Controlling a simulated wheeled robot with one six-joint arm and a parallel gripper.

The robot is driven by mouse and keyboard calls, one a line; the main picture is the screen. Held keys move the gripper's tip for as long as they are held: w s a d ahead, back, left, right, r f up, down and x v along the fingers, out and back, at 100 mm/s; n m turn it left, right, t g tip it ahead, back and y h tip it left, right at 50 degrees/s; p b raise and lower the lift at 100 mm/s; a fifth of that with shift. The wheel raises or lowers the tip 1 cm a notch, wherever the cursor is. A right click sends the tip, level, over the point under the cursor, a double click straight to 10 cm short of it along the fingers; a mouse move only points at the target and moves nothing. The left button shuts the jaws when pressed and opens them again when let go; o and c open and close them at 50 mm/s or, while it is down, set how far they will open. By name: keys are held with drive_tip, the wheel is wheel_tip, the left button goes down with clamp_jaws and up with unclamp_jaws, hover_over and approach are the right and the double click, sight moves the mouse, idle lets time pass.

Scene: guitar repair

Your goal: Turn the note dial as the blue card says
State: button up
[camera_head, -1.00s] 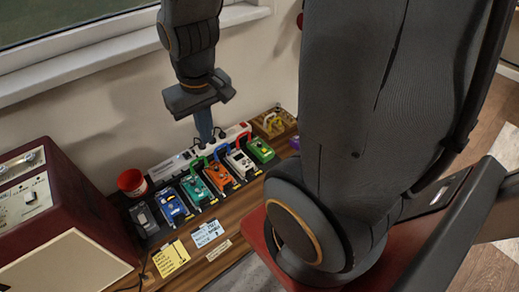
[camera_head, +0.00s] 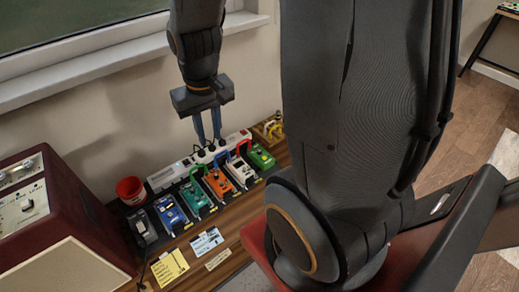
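A pale blue card (camera_head: 206,242) with small print lies on the front of the wooden board; I cannot read its words. Behind it stands a row of pedals: blue (camera_head: 171,214), teal (camera_head: 195,198), orange (camera_head: 219,184), white (camera_head: 241,172) and green (camera_head: 261,157). They carry small knobs, but I cannot tell which one is the note dial. My gripper (camera_head: 209,138) points down above the back of the row, near the white power strip. Its two fingers are apart with nothing between them. It appears clear of the pedals.
A yellow card (camera_head: 169,268) and a small pale label (camera_head: 218,260) lie beside the blue card. A dark pedal (camera_head: 143,227) and a red cup (camera_head: 131,189) are at the left, next to a maroon amplifier (camera_head: 55,225). The power strip (camera_head: 165,178) runs behind the pedals. Cables loop over several pedals.

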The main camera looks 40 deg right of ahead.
drive_tip(key=w+d+f+m+b, duration=0.2)
drive_tip(key=w+d+f+m, duration=0.2)
drive_tip(key=w+d+f, duration=0.55)
drive_tip(key=m+g+b, duration=0.1)
drive_tip(key=m+b, duration=0.1)
drive_tip(key=m, duration=0.2)
hover_over(260, 150)
wheel_tip(260, 150, down, 14)
drive_tip(key=shift+s+a+r, duration=0.1)
drive_tip(key=shift+r, duration=0.05)
drive_tip(key=shift+f+p, duration=0.7)
drive_tip(key=shift+f, duration=2.9)
drive_tip(key=shift+c, duration=0.5)
clamp_jaws()
